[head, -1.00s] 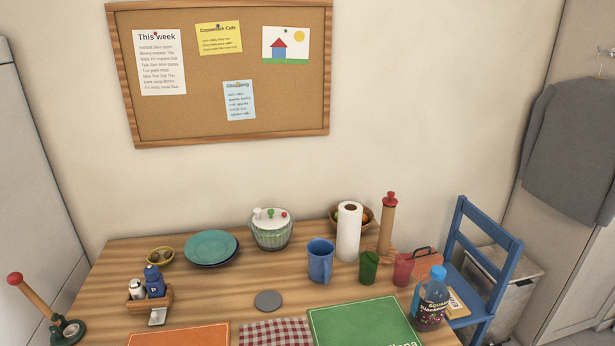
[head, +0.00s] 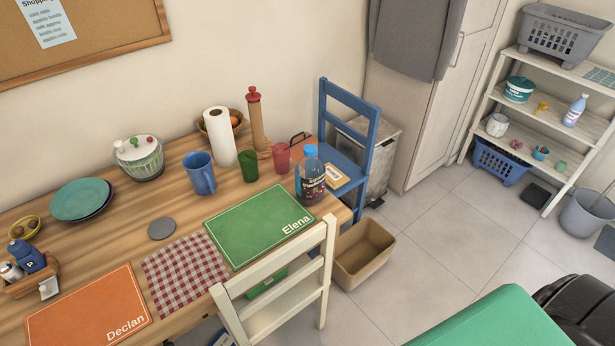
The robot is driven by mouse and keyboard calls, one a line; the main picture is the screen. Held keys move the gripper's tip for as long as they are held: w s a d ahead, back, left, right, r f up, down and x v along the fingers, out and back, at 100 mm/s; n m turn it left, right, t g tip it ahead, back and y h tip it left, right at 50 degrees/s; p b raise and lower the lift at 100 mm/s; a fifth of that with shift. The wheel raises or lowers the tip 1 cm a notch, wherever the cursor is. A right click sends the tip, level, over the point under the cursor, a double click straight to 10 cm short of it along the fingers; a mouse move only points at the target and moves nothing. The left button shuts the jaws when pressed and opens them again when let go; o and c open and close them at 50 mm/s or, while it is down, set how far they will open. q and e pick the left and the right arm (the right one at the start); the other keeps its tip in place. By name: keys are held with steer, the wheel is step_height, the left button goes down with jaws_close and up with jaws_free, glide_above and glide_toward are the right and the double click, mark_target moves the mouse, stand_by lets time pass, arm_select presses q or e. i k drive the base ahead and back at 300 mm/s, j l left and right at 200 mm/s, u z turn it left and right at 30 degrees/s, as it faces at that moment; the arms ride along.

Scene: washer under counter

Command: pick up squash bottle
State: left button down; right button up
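The squash bottle (head: 311,181) stands upright near the right end of the wooden table (head: 120,215). It has a blue cap, a dark purple body and a printed label. It is just beyond the right edge of the green "Elena" placemat (head: 258,224). The red cup stands a little behind it to the left.
A red cup (head: 282,157), green cup (head: 249,166) and blue mug (head: 200,172) stand nearby. A white chair (head: 285,300) is at the table's front, a blue chair (head: 372,140) at its right end. A brown bin (head: 363,254) sits on the floor. Grey floor (head: 440,240) is open at right.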

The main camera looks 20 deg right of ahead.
mark_target(309, 172)
steer(key=i+l+u, duration=0.15)
steer(key=l, duration=0.55)
steer(key=l+u, duration=0.1)
steer(key=l, duration=0.6)
steer(key=i, duration=0.05)
